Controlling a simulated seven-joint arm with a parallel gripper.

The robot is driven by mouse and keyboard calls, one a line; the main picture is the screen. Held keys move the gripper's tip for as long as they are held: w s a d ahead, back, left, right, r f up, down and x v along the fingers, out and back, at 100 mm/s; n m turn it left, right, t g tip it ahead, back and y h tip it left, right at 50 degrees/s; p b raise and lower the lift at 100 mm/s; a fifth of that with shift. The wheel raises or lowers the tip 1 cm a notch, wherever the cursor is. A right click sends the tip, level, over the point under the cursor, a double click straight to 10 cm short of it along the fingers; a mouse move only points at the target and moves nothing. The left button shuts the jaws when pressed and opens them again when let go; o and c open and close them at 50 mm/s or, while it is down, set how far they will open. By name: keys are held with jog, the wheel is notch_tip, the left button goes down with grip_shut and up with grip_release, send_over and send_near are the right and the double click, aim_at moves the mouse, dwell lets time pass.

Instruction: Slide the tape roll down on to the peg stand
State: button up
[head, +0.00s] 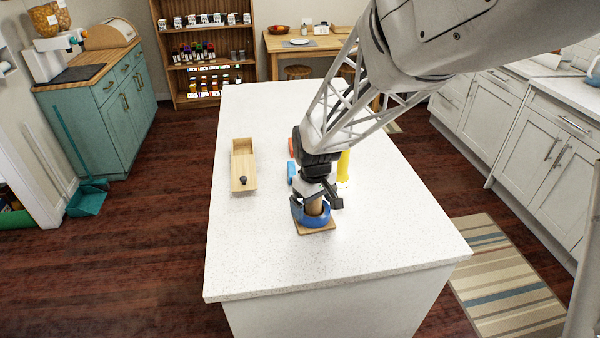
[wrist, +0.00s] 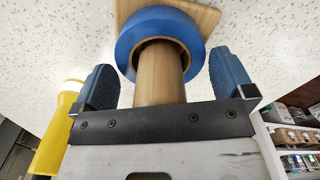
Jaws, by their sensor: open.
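The blue tape roll (wrist: 150,17) is around the wooden peg (wrist: 160,72) of the peg stand, low down near its square wooden base (wrist: 204,16). In the head view the roll (head: 299,214) also rings the peg, just above the base (head: 317,230). My gripper (head: 318,204) is above the stand with its jaws apart. In the wrist view its blue fingers (wrist: 166,80) stand on either side of the peg, clear of it. Whether the roll touches the base all round is hard to tell.
A long wooden box (head: 242,150) with a dark knob lies left on the white counter (head: 255,255). A yellow bottle-like object (head: 343,167) stands behind my gripper, also left in the wrist view. Blue (head: 291,172) and orange (head: 291,147) items are partly hidden. The counter's front is clear.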

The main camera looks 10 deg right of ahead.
jog(key=shift+r, duration=0.15)
jog(key=shift+r, duration=3.75)
jog(key=shift+s+d+r, duration=0.1)
jog(key=shift+s+r, duration=0.2)
jog(key=shift+s, duration=0.05)
jog(key=s+d+r+m+t, duration=0.1)
jog(key=s+r, duration=0.3)
jog(key=s, duration=0.7)
jog(key=s+d+r+m+t, duration=0.1)
jog(key=s+d+r+m, duration=0.2)
jog(key=s, duration=0.9)
jog(key=shift+s+d+r+m+t, duration=0.2)
jog(key=shift+r+m+t, duration=0.1)
jog(key=shift+r+m, duration=0.45)
